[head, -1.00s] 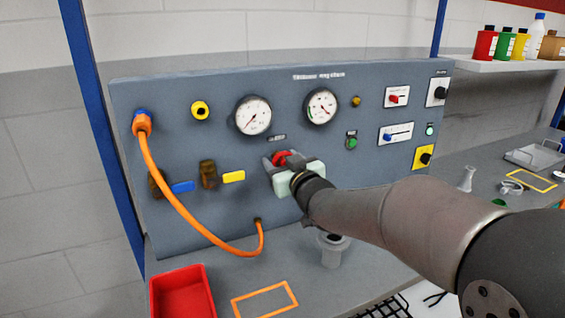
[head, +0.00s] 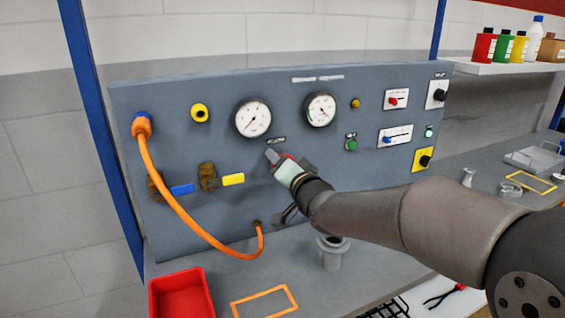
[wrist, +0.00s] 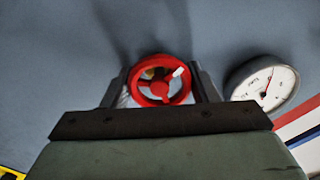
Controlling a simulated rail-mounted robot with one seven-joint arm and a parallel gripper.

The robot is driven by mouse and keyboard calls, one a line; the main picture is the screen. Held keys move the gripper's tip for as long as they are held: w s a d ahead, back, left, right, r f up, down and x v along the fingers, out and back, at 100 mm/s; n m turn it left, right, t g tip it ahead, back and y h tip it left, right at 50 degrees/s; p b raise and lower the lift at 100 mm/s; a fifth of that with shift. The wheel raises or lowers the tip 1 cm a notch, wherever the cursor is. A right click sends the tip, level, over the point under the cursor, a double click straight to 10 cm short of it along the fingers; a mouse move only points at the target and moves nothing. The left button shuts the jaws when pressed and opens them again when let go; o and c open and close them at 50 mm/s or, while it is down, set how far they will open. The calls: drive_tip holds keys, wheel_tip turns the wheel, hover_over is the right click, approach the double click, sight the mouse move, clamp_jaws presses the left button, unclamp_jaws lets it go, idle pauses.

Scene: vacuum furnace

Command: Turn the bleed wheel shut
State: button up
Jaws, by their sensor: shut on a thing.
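The bleed wheel (wrist: 159,98) is a small red handwheel with spokes and a white mark, the mark at its upper right in the wrist view. My gripper (wrist: 161,82) has one finger on each side of the wheel and is shut on its rim. In the head view, my gripper (head: 288,161) is tilted against the panel below the two gauges. It hides most of the wheel there, and only a sliver of red shows.
The grey panel (head: 210,130) carries two white dial gauges (head: 253,118), a blue-handled valve (head: 182,188) and a yellow-handled valve (head: 233,179). An orange hose (head: 170,210) loops down at left. A red bin (head: 181,292) and a grey flanged fitting (head: 332,254) stand on the bench below.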

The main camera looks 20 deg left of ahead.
drive_tip(key=m+p, duration=0.1)
drive_tip(key=m, duration=0.3)
drive_tip(key=shift+m, duration=0.4)
drive_tip(key=m+p, duration=0.2)
drive_tip(key=m, duration=0.2)
drive_tip(key=shift+w+d, duration=0.1)
drive_tip(key=m+p, duration=0.1)
drive_tip(key=m, duration=0.4)
drive_tip(key=shift+f+p, duration=0.1)
drive_tip(key=shift+p, duration=0.3)
drive_tip(key=shift+f+m+p, duration=0.1)
drive_tip(key=shift+m+p, duration=0.6)
drive_tip(key=shift+m, duration=1.4)
drive_tip(key=o, duration=1)
